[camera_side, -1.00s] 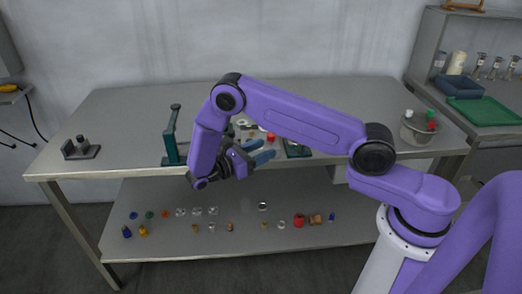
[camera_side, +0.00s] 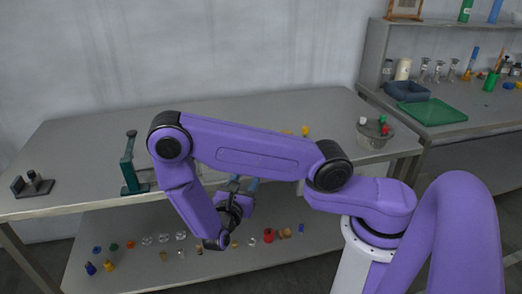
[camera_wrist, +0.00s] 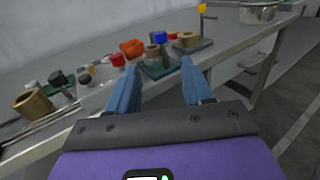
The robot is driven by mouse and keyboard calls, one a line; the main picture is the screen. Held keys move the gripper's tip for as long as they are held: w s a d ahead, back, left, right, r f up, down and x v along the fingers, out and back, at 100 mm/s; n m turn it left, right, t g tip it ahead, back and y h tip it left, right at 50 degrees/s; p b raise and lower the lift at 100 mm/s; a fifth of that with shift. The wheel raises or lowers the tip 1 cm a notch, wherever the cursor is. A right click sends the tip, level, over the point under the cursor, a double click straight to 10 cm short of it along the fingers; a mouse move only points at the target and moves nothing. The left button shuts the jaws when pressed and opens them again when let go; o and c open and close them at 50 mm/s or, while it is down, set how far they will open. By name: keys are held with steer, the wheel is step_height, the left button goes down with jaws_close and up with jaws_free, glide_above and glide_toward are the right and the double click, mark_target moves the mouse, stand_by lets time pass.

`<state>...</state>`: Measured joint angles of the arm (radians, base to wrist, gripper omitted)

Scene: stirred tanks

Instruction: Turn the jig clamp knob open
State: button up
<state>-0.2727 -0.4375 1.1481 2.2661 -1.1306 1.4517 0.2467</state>
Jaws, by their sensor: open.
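My gripper (camera_wrist: 155,88) is open and empty, its two blue fingers spread. In the side view my gripper (camera_side: 246,186) is at the table's front edge, partly hidden by my arm. Beyond the fingers in the wrist view, a dark green plate (camera_wrist: 157,70) carries a brass cylinder and a blue-topped part (camera_wrist: 159,38). Just right of it, a grey plate (camera_wrist: 193,48) carries a brass ring (camera_wrist: 187,40) and a post with a yellow knob (camera_wrist: 202,8). I cannot tell for certain which is the jig clamp knob. The fingers appear apart from both fixtures.
A green press-like stand (camera_side: 129,165) and a dark bracket (camera_side: 33,185) stand on the table's left. A grey bowl (camera_side: 375,138) with coloured caps is at the right end. Several small parts lie on the lower shelf. The table's back is mostly clear.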

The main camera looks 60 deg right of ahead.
steer(key=x, duration=1.6)
steer(key=shift+a, duration=0.1)
steer(key=c, duration=0.9)
